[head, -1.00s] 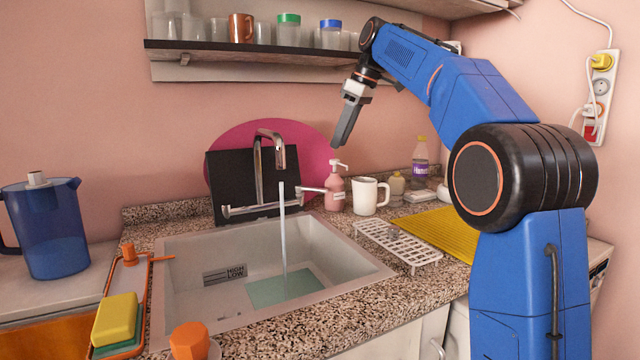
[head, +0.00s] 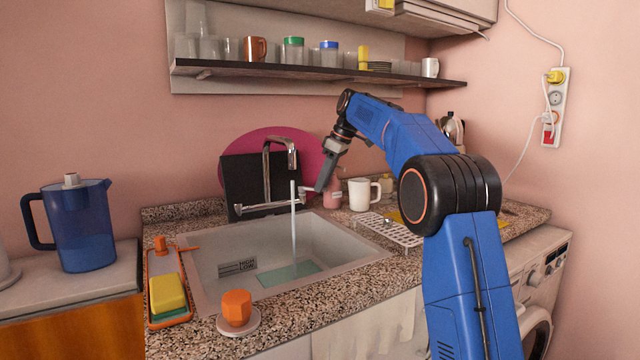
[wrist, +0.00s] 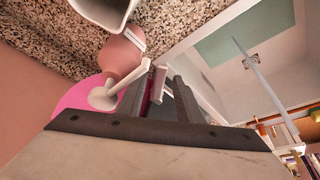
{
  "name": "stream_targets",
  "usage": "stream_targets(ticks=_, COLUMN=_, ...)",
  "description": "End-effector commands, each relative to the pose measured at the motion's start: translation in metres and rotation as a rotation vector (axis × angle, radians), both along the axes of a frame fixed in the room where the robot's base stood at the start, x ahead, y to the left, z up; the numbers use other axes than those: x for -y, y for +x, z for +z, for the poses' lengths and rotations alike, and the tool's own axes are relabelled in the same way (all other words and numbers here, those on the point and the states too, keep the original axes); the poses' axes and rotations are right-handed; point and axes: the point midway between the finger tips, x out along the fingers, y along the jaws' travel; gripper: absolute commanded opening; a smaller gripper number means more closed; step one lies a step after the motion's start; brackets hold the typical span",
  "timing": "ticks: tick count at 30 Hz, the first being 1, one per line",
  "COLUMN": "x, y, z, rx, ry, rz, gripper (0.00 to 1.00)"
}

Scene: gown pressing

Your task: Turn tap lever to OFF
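The chrome tap (head: 267,175) stands behind the sink, with a stream of water (head: 293,225) falling into the basin. Its lever (head: 309,195) sticks out at the right end of the tap body. My gripper (head: 322,184) points down at the lever's end in the head view; whether it touches is unclear. In the wrist view my gripper (wrist: 160,92) shows two grey fingers apart, with a pale bar, probably the lever (wrist: 158,85), between or just beyond them. The water stream shows at right in the wrist view (wrist: 252,66).
A pink soap dispenser (head: 333,193) stands close beside my gripper, and a white mug (head: 363,194) is right of it. A white drying rack (head: 388,229) lies on the counter. The sink (head: 215,270) is open in front. A shelf (head: 320,74) hangs above.

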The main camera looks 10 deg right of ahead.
Motion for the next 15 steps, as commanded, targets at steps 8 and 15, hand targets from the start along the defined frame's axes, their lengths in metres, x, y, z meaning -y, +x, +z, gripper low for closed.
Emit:
stream_targets(ticks=8, x=0.0001, y=0.0005, z=-0.0004, rx=0.0, ry=0.0, rz=0.0, gripper=0.28)
stream_targets(ticks=15, x=0.0, y=0.0003, z=-0.0001, rx=0.0, ry=0.0, rz=0.0, gripper=0.0)
